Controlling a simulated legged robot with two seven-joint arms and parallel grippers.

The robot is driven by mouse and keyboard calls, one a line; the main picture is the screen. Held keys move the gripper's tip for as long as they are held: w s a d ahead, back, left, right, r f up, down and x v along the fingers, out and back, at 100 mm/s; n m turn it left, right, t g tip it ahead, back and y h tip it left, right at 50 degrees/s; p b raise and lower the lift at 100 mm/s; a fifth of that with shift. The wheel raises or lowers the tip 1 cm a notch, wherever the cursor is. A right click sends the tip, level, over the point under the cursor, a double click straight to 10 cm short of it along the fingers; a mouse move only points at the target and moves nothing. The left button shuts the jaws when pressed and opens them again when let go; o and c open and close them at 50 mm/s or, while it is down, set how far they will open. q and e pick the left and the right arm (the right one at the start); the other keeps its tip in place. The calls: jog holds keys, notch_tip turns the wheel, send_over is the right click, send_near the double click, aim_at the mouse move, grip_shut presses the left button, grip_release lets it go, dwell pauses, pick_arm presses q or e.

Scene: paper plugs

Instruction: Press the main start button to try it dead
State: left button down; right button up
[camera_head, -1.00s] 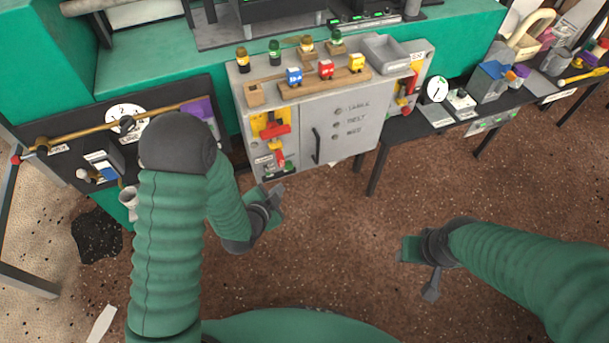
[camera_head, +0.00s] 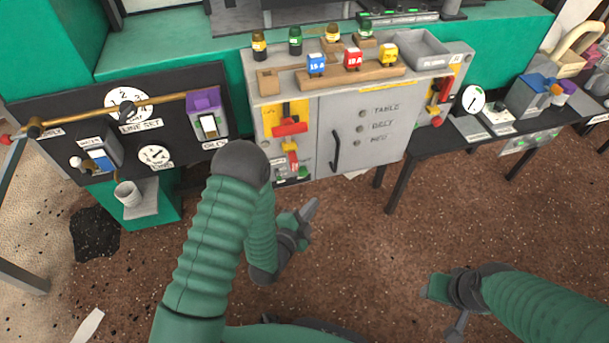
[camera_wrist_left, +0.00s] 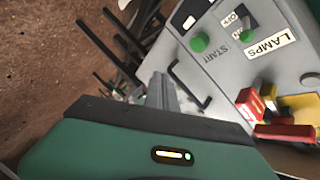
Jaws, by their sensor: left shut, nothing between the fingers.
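The green START button (camera_wrist_left: 199,42) sits on the grey cabinet face in the left wrist view, beside the LAMPS label and a small green switch. In the head view the cabinet (camera_head: 290,150) stands at centre, and green controls (camera_head: 303,172) show small at its lower left edge. My left gripper (camera_head: 311,208) is shut and empty, below and in front of that edge, apart from the cabinet. Its fingers (camera_wrist_left: 160,92) show in the left wrist view, left of and below the START button, not touching it. My right gripper (camera_head: 457,328) hangs over the floor at lower right; its fingers are unclear.
A red handle (camera_head: 290,128) on a yellow plate and a dark door handle (camera_head: 336,152) stand out from the cabinet front. A dark panel (camera_head: 60,100) with dials is at left. A black table (camera_head: 440,140) is at right.

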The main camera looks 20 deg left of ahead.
aim_at(303, 173)
pick_arm(q)
jog(key=w+a, duration=0.4)
jog(key=w, duration=0.2)
jog(key=shift+w+a, duration=0.1)
jog(key=shift+a, duration=0.05)
dwell(1.9)
jog(key=shift+w+a+r, duration=0.1)
jog(key=shift+w+a, duration=0.05)
jog(key=shift+w, duration=0.1)
jog(key=shift+w+a+b, duration=0.25)
jog(key=shift+w+b, duration=0.05)
jog(key=shift+w, duration=0.1)
dwell(0.7)
jog(key=shift+s, duration=0.1)
jog(key=shift+s+d, duration=0.5)
jog(key=shift+s, duration=0.2)
